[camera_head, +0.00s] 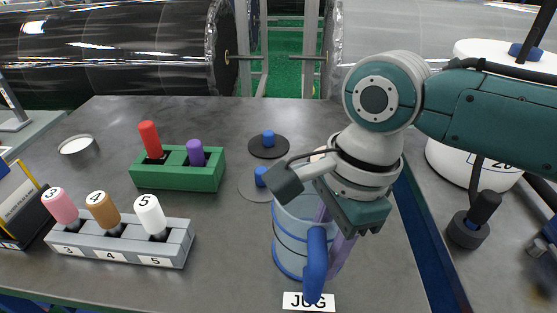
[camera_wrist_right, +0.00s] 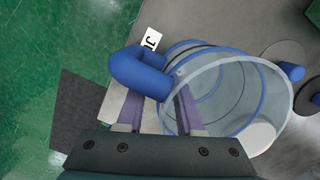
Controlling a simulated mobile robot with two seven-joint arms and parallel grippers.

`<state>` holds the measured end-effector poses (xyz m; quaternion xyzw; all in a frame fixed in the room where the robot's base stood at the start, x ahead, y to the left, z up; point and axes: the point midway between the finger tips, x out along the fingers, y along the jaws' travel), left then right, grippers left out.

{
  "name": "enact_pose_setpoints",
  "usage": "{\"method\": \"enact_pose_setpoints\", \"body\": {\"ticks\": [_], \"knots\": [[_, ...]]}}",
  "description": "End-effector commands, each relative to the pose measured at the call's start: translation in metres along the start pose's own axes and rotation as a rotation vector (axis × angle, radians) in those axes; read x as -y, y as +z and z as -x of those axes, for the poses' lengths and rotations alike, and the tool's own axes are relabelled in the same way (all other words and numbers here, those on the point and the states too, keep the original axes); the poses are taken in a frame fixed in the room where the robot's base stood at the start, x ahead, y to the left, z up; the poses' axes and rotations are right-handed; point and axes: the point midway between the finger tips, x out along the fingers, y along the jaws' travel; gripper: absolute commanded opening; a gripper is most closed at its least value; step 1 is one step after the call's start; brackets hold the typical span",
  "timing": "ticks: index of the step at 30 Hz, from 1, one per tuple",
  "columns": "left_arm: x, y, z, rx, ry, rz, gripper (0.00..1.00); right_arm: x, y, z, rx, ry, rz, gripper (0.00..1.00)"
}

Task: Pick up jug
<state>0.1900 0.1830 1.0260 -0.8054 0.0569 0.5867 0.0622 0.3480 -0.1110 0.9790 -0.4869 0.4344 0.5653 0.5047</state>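The jug (camera_head: 288,225) is a clear, open-topped vessel with blue bands and a thick blue handle (camera_head: 315,268). It stands upright on the grey table behind the "JUG" label. In the right wrist view the jug (camera_wrist_right: 225,92) shows its open rim, and its handle (camera_wrist_right: 138,70) lies beyond my fingertips. My right gripper (camera_head: 330,235) reaches down at the handle side of the jug. Its two purple fingers (camera_wrist_right: 158,108) are apart, with a gap between them near the handle. Contact with the handle cannot be told. My left gripper is not in view.
A grey rack (camera_head: 120,245) holds pink, brown and white pegs. A green block (camera_head: 177,172) holds red and purple pegs. Dark and grey discs with blue knobs (camera_head: 268,142) stand behind the jug. A small round dish (camera_head: 77,147) is at the left. The table between is clear.

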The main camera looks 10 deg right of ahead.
Motion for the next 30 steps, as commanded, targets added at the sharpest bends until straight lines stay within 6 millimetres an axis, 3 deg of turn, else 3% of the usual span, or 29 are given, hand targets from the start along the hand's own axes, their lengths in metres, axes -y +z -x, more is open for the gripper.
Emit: {"method": "enact_pose_setpoints", "body": {"ticks": [1,9,30], "knots": [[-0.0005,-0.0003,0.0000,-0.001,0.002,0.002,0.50,0.0000,0.0001,0.0001,0.000,0.000,0.000,0.29],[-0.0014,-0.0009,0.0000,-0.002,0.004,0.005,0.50,0.0000,0.0001,0.0003,0.000,0.000,0.000,0.00],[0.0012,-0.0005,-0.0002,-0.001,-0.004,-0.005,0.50,0.0002,-0.0001,0.0003,0.000,0.000,0.000,0.00]]}}
